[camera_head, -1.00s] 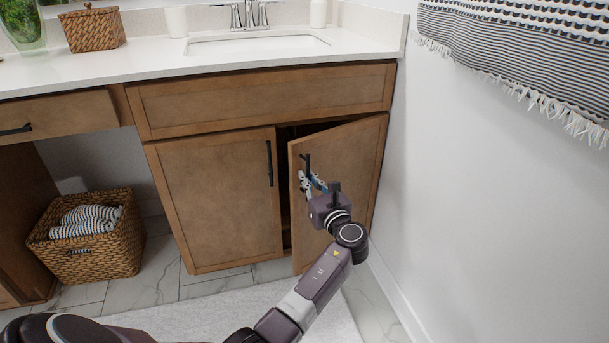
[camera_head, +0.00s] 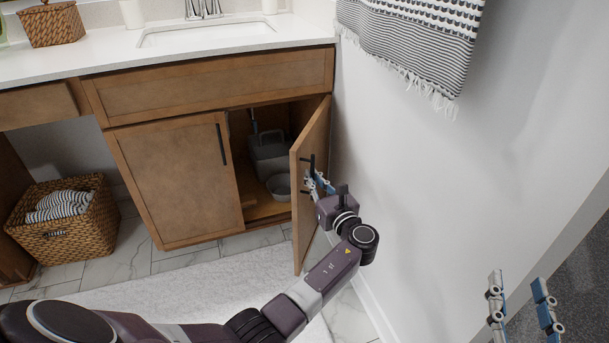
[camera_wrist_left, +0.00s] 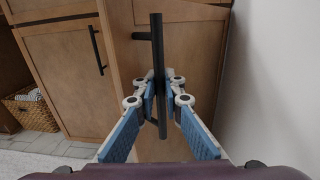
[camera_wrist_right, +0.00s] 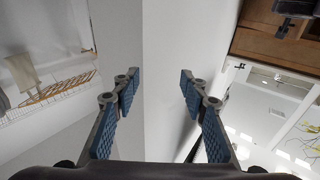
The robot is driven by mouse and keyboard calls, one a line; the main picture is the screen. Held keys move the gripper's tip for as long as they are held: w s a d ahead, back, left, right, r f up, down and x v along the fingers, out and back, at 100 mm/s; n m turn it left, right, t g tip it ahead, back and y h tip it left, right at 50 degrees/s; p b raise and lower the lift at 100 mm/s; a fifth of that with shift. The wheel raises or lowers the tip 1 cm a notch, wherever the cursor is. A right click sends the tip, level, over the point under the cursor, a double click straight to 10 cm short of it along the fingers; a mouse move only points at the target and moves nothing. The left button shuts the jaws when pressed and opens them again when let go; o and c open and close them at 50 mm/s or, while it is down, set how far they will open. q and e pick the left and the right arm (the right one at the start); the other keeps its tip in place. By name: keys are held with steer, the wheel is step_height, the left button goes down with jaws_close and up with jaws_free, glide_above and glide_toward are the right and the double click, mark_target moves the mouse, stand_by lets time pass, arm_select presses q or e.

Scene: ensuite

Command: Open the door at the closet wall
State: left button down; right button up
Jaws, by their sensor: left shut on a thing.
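The right vanity door (camera_head: 311,180) is brown wood with a black bar handle (camera_wrist_left: 158,60). It stands swung well out from the cabinet, near the white wall. My left gripper (camera_head: 314,184) is shut on the door's handle; the left wrist view shows its blue-padded fingers (camera_wrist_left: 158,98) on either side of the bar. The left vanity door (camera_head: 173,180) is shut. My right gripper (camera_head: 522,305) is open and empty at the lower right of the head view, by the wall; it also shows in the right wrist view (camera_wrist_right: 160,90).
Inside the cabinet are a grey caddy (camera_head: 271,155) and a grey bowl (camera_head: 280,186). A wicker basket (camera_head: 68,235) with striped towels stands on the left. A striped towel (camera_head: 415,45) hangs on the right wall. A pale rug (camera_head: 200,285) lies on the floor in front.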

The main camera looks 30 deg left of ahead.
arm_select(q)
steer(key=w+d+b, duration=0.1)
steer(key=w+d, duration=0.1)
steer(key=d, duration=0.4)
steer(key=shift+w+d+f+b, duration=0.15)
steer(key=shift+w+d+b, duration=0.1)
steer(key=shift+b, duration=0.15)
arm_select(e)
steer(key=s+r+t+y, duration=0.1)
steer(key=s+r+t, duration=0.2)
steer(key=r, duration=0.7)
steer(key=shift+s+t+y, duration=0.15)
steer(key=shift+t+y, duration=0.25)
steer(key=shift+t, duration=0.8)
arm_select(q)
steer(key=c, duration=2.1)
jaws_free()
steer(key=v, duration=0.7)
steer(key=shift+s+d, duration=0.1)
steer(key=shift+d, duration=0.05)
